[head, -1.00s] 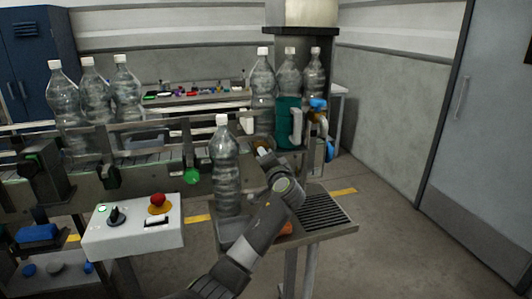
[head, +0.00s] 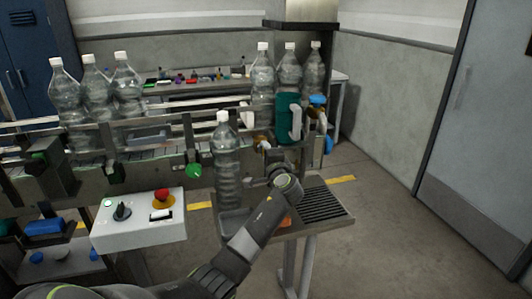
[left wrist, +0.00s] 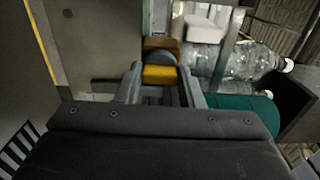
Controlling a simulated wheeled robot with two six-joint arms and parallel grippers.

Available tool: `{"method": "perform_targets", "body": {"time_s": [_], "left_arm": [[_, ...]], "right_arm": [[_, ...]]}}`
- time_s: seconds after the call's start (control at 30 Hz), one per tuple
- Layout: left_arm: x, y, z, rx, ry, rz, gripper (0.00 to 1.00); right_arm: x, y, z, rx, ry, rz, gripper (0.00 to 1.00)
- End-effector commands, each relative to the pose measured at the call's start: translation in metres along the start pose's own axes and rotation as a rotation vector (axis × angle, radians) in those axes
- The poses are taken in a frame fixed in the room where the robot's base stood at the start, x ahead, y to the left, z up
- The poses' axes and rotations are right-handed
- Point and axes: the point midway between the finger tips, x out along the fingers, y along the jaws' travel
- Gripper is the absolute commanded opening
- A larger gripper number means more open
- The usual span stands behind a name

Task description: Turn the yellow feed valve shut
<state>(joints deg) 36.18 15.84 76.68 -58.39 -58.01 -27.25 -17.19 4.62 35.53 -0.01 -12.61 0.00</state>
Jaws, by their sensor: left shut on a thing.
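The yellow feed valve (left wrist: 160,75) shows in the left wrist view, with a round grey hub and a yellow body behind its handle. My left gripper (left wrist: 160,88) has a finger on each side of the yellow handle and is shut on it. The valve is mostly hidden there. My right gripper is in neither current view.
A clear bottle (head: 226,165) stands close left of my left wrist. A control box (head: 137,222) with a red button is at left; a slotted tray (head: 325,203) is at right.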

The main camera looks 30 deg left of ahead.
Motion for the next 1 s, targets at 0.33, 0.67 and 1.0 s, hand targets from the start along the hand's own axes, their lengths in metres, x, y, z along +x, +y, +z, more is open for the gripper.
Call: {"method": "perform_targets", "body": {"time_s": [0.33, 0.67, 1.0], "left_arm": [[0.0, 0.003, 0.0, 0.005, -0.001, 0.003, 0.38], [0.0, 0.001, 0.0, 0.002, 0.0, 0.001, 0.56], [-0.021, 0.003, -0.001, -0.001, 0.002, 0.0, 0.56]], "right_arm": [[0.0, 0.001, 0.0, 0.0, 0.0, 0.001, 0.36], [0.0, 0.001, 0.0, 0.0, 0.0, 0.001, 0.36], [0.005, 0.0, 0.001, 0.0, 0.0, 0.0, 0.36]]}}
